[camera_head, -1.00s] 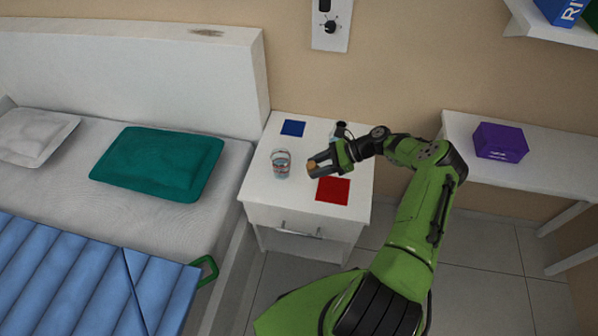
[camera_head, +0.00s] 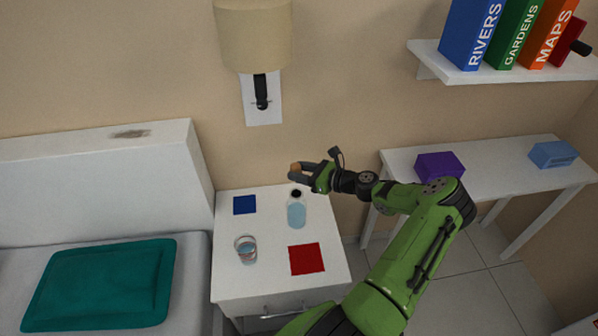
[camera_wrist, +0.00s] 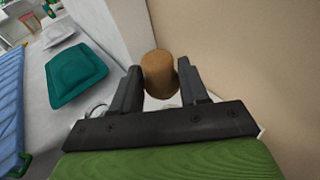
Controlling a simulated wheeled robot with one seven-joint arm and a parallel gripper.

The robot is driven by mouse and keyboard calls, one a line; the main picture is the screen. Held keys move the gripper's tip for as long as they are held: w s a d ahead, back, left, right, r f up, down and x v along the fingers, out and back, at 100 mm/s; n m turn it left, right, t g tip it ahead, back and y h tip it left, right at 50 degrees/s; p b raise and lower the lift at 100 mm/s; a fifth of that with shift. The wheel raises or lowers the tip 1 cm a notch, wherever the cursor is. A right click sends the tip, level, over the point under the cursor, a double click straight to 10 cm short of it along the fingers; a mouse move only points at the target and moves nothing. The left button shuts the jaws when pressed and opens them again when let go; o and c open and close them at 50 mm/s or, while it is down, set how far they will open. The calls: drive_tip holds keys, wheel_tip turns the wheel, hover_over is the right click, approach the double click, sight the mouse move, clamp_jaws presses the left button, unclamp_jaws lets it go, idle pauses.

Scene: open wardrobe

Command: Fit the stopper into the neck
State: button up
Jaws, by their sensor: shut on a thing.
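The stopper, a tan cork (camera_head: 294,168), is held between the fingertips of my gripper (camera_head: 300,173). In the wrist view the cork (camera_wrist: 160,73) sits between the two dark fingers of my gripper (camera_wrist: 160,88), its rounded end outward. A clear bottle with light blue liquid (camera_head: 296,213) stands upright on the white bedside table (camera_head: 270,279). Its open, dark neck (camera_head: 296,194) points up. The cork shows just above the neck in the head view, apart from it; how far above I cannot tell. The bottle is mostly hidden in the wrist view.
A glass of water (camera_head: 246,249) stands left of the bottle. A blue square (camera_head: 245,205) and a red square (camera_head: 307,259) lie on the table. A wall lamp (camera_head: 254,40) hangs above. A desk (camera_head: 480,168) with a purple box (camera_head: 440,167) is at right.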

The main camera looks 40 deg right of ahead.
drive_tip(key=b, duration=0.4)
hover_over(301, 196)
drive_tip(key=shift+w+d+f, duration=0.1)
drive_tip(key=shift+f, duration=1.35)
drive_tip(key=shift+w+d+f, duration=0.1)
drive_tip(key=shift+f, duration=1.35)
drive_tip(key=shift+s+f+b, duration=0.1)
drive_tip(key=shift+f+b, duration=0.2)
drive_tip(key=shift+f, duration=1.05)
drive_tip(key=o, duration=1.1)
drive_tip(key=p+v, duration=0.2)
drive_tip(key=v, duration=1.3)
drive_tip(key=shift+s+p, duration=0.35)
drive_tip(key=shift+w+r, duration=0.1)
